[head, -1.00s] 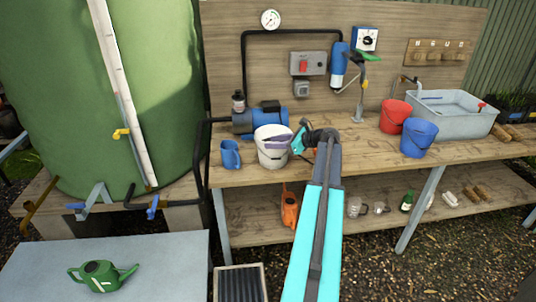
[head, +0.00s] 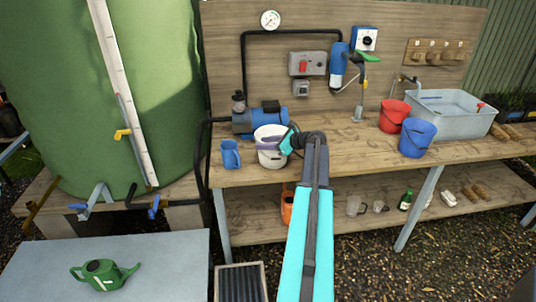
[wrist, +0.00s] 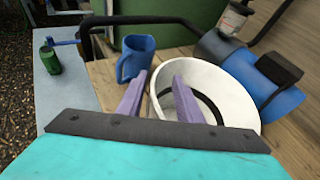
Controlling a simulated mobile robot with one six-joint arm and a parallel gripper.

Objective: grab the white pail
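The white pail (head: 271,160) stands upright on the wooden bench, in front of the blue pump. In the wrist view the pail (wrist: 232,82) is open-topped and fills the right of centre. My gripper (head: 268,144) is at the pail's rim, with purple fingers apart. In the wrist view my gripper (wrist: 159,80) has its right finger over the pail's mouth and its left finger outside, with the near rim between them. A gap shows between the fingers; I cannot tell whether either touches the wall.
A blue jug (head: 230,154) stands just left of the pail, close to my left finger in the wrist view. The blue pump (head: 262,119) is behind. A red bucket (head: 394,117) and a blue bucket (head: 417,139) stand farther right. Bench between is clear.

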